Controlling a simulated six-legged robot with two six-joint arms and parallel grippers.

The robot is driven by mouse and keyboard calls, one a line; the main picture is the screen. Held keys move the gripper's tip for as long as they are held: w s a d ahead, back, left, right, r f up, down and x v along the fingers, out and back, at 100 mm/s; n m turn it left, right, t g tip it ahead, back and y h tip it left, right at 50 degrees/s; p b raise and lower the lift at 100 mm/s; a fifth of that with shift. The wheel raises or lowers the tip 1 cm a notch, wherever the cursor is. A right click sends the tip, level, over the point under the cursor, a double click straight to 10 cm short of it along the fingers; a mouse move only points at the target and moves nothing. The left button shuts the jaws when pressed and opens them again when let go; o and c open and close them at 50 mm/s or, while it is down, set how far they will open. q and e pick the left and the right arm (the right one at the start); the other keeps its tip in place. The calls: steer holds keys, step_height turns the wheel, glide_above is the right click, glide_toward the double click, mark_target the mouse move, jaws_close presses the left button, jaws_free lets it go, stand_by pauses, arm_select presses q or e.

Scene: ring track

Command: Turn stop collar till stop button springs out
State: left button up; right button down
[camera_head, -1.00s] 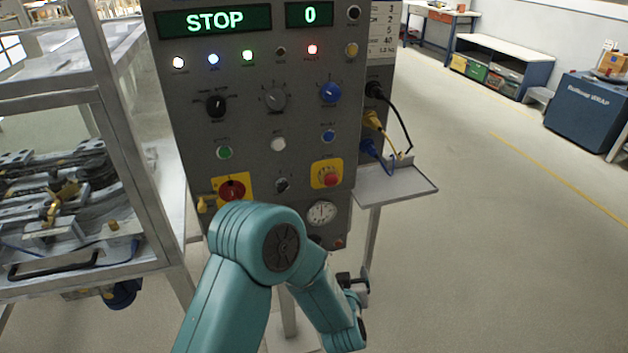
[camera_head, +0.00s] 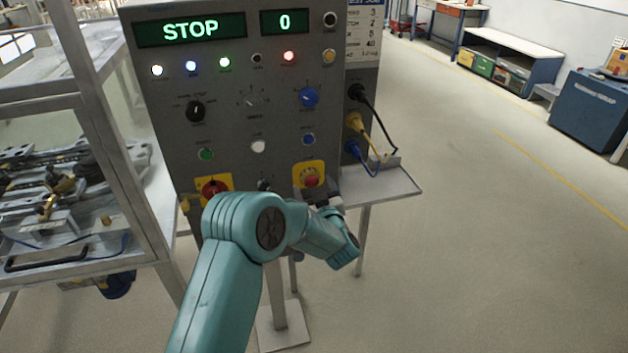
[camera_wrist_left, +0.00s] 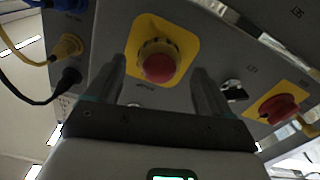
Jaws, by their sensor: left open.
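The stop button (camera_head: 311,179) is a red cap on a yellow plate at the lower right of the grey control panel (camera_head: 240,105). In the left wrist view the red cap (camera_wrist_left: 159,68) is framed by a yellowish stop collar (camera_wrist_left: 153,46). My left gripper (camera_head: 318,202) is right by the button, just below it, and partly hidden by my own wrist. In the left wrist view its two fingers (camera_wrist_left: 160,72) are open, one on each side of the button, with gaps showing between fingers and collar. Nothing is held. The display (camera_head: 190,29) reads STOP.
A red rotary switch (camera_head: 214,189) on a yellow plate sits left of the button. A small shelf (camera_head: 380,186) and plugged cables (camera_head: 356,122) are at the panel's right side. A metal-framed machine (camera_head: 70,180) stands at left.

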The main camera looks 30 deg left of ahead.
arm_select(q)
steer(key=shift+x, duration=0.85)
steer(key=shift+w+a, duration=0.1)
steer(key=shift+a, duration=0.05)
steer(key=shift+c, duration=0.3)
steer(key=c, duration=1)
